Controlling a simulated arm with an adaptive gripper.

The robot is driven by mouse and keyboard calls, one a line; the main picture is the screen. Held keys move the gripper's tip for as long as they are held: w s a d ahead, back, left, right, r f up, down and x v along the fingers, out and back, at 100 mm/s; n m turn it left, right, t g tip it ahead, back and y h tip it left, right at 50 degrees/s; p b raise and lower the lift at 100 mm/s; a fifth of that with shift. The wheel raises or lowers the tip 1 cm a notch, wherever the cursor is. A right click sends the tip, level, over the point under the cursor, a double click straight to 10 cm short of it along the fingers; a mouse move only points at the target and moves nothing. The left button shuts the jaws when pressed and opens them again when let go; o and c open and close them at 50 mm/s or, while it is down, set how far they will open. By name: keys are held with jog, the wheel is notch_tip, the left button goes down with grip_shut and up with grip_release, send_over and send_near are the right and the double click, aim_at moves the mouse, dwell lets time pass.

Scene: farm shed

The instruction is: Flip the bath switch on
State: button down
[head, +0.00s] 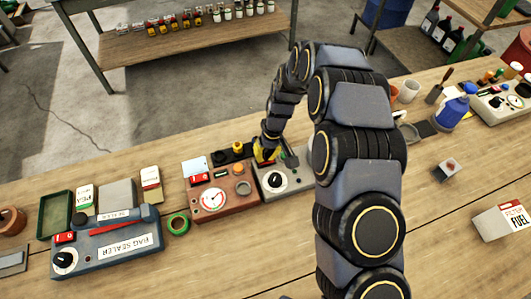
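No label reading "bath" is legible, so I cannot tell which switch is the bath switch. A brown box (240,204) with a round gauge and a small red switch (200,178) stands on the bench. A grey box (292,186) with a black-and-white dial stands against its right side. My gripper (267,155) is at the back of these two boxes, near where they meet. It is small and partly hidden by my wrist, and whether its fingers are open or touching anything is unclear.
A bag sealer (108,243) with a red handle and green tape (177,223) stand to the left. A fuel carton (502,220), a small red-buttoned block (446,169) and a blue bottle (452,112) are on the right. My arm hides the bench's middle. The front bench between sealer and arm is clear.

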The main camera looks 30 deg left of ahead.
jog(key=shift+f, duration=0.1)
jog(key=shift+a+f+t+h, duration=0.1)
jog(key=shift+f+t+h, duration=0.15)
jog(key=shift+t+h, duration=0.15)
jog(key=shift+s+a+f+t+h, duration=0.1)
jog(key=shift+s+f+t+h, duration=0.1)
jog(key=shift+t+h, duration=0.55)
jog(key=shift+w+d, duration=0.6)
jog(key=shift+d, duration=0.2)
notch_tip(320, 180, up, 14)
jog(key=a, duration=0.1)
jog(key=shift+s+a+r, duration=0.15)
jog(key=shift+s+r, duration=0.05)
jog(key=shift+s, duration=0.05)
